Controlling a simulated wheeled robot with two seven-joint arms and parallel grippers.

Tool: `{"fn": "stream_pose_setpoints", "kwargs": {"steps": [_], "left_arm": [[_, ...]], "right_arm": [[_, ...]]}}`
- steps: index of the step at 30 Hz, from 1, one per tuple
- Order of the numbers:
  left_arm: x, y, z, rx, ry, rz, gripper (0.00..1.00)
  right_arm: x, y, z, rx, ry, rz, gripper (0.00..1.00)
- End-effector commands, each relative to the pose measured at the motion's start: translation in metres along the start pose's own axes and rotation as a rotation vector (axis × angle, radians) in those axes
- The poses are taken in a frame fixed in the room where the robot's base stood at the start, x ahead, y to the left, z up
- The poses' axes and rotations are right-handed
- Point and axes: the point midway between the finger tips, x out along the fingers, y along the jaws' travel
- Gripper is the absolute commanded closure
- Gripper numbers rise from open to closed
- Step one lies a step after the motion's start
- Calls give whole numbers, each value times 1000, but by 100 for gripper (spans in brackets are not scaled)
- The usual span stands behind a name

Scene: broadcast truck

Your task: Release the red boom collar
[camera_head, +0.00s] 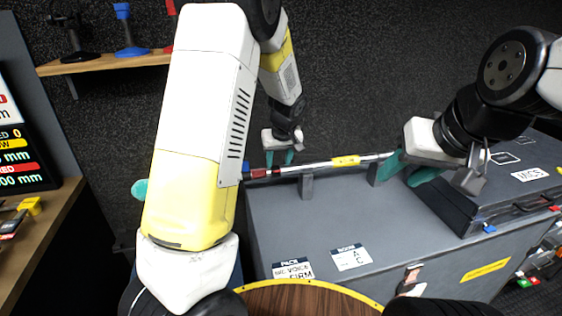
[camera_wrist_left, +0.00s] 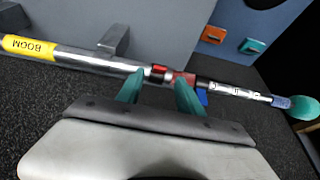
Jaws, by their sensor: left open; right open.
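The boom pole is a silver tube (camera_head: 315,166) with a yellow label, lying across supports on the grey case. The red boom collar (camera_head: 259,173) is towards its left end; it also shows in the left wrist view (camera_wrist_left: 158,72), beside a black section. My left gripper (camera_head: 280,158) is open at the pole near the collar. In the left wrist view its teal fingers (camera_wrist_left: 160,86) straddle part of the red collar, and one finger partly hides it. I cannot tell whether they touch it. My right gripper (camera_head: 406,170) is open at the pole's right end.
A dark equipment case (camera_head: 480,200) sits at the right of the grey case top (camera_head: 300,220). A round wooden top (camera_head: 310,297) is at the front. A shelf (camera_head: 105,62) with small stands hangs at the upper left. My left arm hides the middle left.

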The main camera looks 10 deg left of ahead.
Motion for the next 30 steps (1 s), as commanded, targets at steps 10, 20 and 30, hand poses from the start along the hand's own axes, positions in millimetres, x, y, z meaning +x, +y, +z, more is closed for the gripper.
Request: {"fn": "stream_pose_setpoints", "kwargs": {"steps": [10,20,30], "left_arm": [[46,-1,0,-1,-1,-1,56],[50,0,0,0,-1,1,56],[50,0,0,0,-1,1,100]], "right_arm": [[0,0,0,0,0,0,56],[0,0,0,0,0,0,56],[0,0,0,0,0,0,56]]}}
